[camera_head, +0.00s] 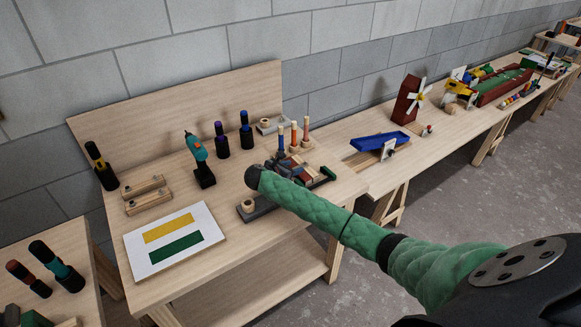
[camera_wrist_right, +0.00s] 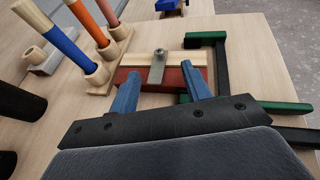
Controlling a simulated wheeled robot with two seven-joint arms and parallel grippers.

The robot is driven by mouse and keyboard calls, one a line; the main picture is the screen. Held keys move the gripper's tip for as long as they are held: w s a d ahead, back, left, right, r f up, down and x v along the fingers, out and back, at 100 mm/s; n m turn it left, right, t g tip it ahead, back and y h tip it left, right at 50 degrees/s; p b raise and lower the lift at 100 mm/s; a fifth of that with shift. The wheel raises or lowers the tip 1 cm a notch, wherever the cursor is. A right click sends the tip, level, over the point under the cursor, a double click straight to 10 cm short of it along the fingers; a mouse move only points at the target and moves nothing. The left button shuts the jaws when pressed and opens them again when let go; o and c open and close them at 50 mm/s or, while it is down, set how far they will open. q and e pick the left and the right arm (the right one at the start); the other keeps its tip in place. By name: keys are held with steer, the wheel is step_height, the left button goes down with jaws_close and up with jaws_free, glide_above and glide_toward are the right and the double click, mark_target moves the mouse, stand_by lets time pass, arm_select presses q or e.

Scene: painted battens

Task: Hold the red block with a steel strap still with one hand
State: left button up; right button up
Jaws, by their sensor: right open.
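The red block (camera_wrist_right: 170,86) lies across the bench top in the right wrist view, a pale wooden batten along its far side. A grey steel strap (camera_wrist_right: 157,68) with a bolt crosses both. My right gripper (camera_wrist_right: 159,72) is open, its two blue fingers spread over the red block towards its ends. I cannot tell whether they touch it. In the head view my green-sleeved right arm reaches in from the right to the bench, and its gripper is small among the crowded parts there. My left gripper is not in view.
Green clamp bars (camera_wrist_right: 221,62) lie right of the block. A wooden stand (camera_wrist_right: 98,78) with blue, orange and red handles is on its left. Drivers and a teal drill (camera_head: 197,150) stand further left, behind a white board (camera_head: 150,263) with yellow and green stripes. A blue tray (camera_head: 378,140) lies right.

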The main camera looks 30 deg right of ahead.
mark_target(305, 163)
steer(key=p+x, duration=0.2)
steer(key=x, duration=0.4)
steer(key=shift+w+d+r+p, duration=0.1)
steer(key=shift+d+r+p, duration=0.05)
steer(key=shift+p, duration=0.2)
steer(key=shift+w+d+f, duration=0.15)
steer(key=shift+d+f, duration=0.1)
steer(key=shift+d, duration=0.1)
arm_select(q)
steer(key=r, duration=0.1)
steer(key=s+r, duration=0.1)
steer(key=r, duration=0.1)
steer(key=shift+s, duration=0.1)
arm_select(e)
jaws_close()
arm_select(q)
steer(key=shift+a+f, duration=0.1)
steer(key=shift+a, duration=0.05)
